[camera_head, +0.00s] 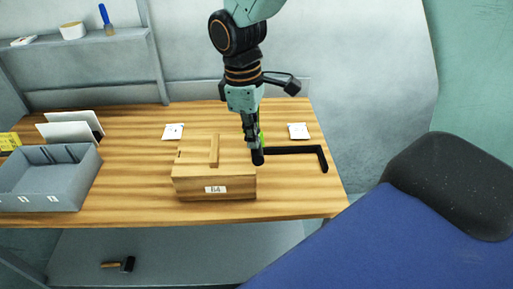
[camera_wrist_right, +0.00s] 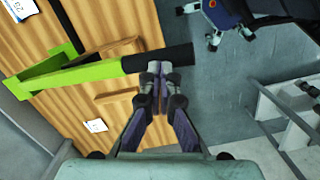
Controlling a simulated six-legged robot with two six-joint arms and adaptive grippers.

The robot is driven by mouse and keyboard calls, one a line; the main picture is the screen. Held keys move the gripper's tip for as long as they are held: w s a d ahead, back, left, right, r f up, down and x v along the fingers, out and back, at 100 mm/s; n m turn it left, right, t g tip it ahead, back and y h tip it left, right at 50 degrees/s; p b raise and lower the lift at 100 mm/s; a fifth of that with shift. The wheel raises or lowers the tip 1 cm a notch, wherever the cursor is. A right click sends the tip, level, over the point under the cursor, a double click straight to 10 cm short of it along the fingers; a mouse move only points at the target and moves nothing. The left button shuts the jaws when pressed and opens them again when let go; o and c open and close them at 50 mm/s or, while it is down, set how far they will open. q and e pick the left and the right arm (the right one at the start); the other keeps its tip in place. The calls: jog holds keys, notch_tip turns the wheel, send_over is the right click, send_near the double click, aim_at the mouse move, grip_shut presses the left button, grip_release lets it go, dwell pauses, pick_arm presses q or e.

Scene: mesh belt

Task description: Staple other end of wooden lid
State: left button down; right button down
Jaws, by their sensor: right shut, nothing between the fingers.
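The wooden box with its lid (camera_head: 195,154) sits mid-table, with a raised wooden strip on top and a "B4" label in front. My right gripper (camera_head: 256,150) is shut and empty at the box's right end. A green tool with a black grip (camera_wrist_right: 158,59) lies across the right wrist view; the grip is right at my right fingertips (camera_wrist_right: 157,68), and I cannot tell whether they touch. In the head view the arm mostly hides the tool. A black L-shaped bar (camera_head: 292,150) extends right of the gripper. My left gripper is not in view.
A grey bin (camera_head: 45,196) stands at the table's left, with white panels behind. White cards (camera_head: 173,132) lie behind the box. A shelf (camera_head: 90,38) is on the back wall. A hammer (camera_head: 120,265) lies below the table.

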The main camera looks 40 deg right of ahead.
aim_at(253, 151)
jog(key=shift+s+d, duration=0.1)
jog(key=shift+d, duration=0.15)
jog(key=shift+a+f, duration=0.25)
jog(key=shift+f, duration=0.25)
jog(key=shift+d+f+b, duration=0.15)
jog(key=shift+f+b, duration=0.7)
jog(key=shift+f, duration=0.95)
jog(key=shift+r, duration=0.1)
jog(key=shift+w+a+r+p, duration=0.25)
jog(key=shift+w+a+p, duration=0.2)
jog(key=shift+w+a, duration=0.2)
jog(key=shift+w+a+r+p, duration=0.25)
jog(key=shift+w+a+p, duration=0.15)
jog(key=shift+w+a, duration=0.15)
